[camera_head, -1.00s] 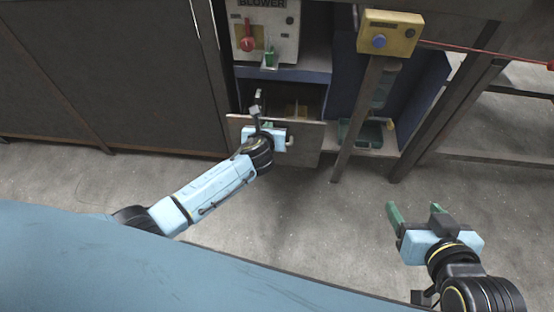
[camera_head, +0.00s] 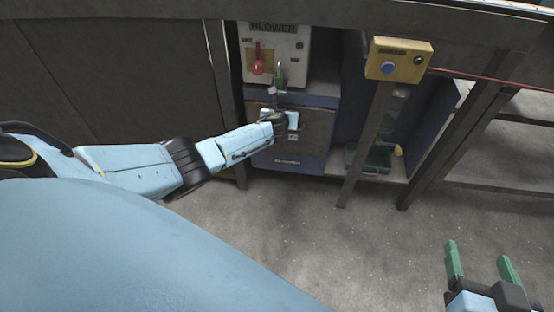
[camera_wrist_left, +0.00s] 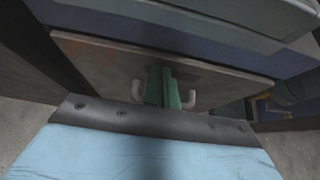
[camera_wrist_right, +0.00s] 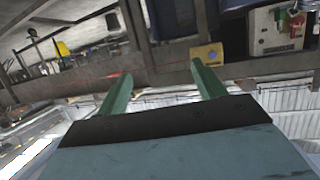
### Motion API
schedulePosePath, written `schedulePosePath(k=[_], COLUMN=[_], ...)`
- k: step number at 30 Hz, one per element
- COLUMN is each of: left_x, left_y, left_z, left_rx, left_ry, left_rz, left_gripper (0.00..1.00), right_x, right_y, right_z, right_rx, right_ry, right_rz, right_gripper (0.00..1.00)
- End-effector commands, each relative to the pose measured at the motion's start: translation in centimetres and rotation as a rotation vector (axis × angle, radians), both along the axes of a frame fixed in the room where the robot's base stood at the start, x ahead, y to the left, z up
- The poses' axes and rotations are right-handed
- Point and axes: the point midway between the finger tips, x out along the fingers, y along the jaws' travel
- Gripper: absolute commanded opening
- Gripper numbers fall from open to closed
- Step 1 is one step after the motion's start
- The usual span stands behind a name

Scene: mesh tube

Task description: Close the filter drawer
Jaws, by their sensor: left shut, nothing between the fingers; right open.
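The filter drawer (camera_head: 312,128) is a brown-grey front panel low in the blue cabinet, under the blower box. In the head view its front now sits close to the cabinet face; I cannot tell if it is fully flush. In the left wrist view the drawer front (camera_wrist_left: 95,66) shows a pale handle (camera_wrist_left: 190,100) with bent ends. My left gripper (camera_head: 276,97) is shut and empty, at the drawer front; its green fingers (camera_wrist_left: 163,86) lie between the handle ends, hiding its middle. My right gripper (camera_head: 477,252) is open and empty over the floor at lower right.
The blower box (camera_head: 290,62) with a red knob is above the drawer. A yellow button box (camera_head: 399,59) stands on a post (camera_head: 366,140) right of the drawer. A green tray (camera_head: 372,160) is on the lower shelf. The floor in front is clear.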

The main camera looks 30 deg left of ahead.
Motion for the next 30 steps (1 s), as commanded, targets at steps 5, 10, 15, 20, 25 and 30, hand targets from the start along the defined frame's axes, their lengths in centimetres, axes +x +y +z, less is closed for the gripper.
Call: schedulePosePath(k=[5, 10, 15, 20, 25, 30], left_x=[0.3, 0.4, 0.5, 0.6, 0.4, -0.2], left_y=[1.2, 1.5, 1.6, 1.7, 1.5, 0.9], left_z=[0.0, 0.2, 0.4, 0.4, 0.5, 0.6], left_rx=[0.001, 0.002, 0.003, 0.005, 0.006, 0.006], left_ry=[0.0, -0.003, -0.006, -0.008, -0.007, -0.006], left_rz=[0.013, 0.015, 0.015, 0.014, 0.012, 0.01], left_gripper=[0.0, 0.0, 0.0, 0.0, 0.0, 0.0], right_x=[0.3, 0.3, 0.3, 0.3, 0.0, -1.1], right_y=[0.2, 0.3, 0.3, 0.3, 0.0, -0.8], right_z=[0.7, 0.8, 0.8, 0.8, 0.1, -2.0], right_rx=[0.012, 0.015, 0.015, 0.015, 0.001, -0.039], right_ry=[-0.041, -0.052, -0.052, -0.051, -0.003, 0.141], right_rz=[0.003, 0.004, 0.004, 0.004, 0.0, -0.013], right_gripper=[0.69, 0.69, 0.69, 0.69, 0.69, 0.69])
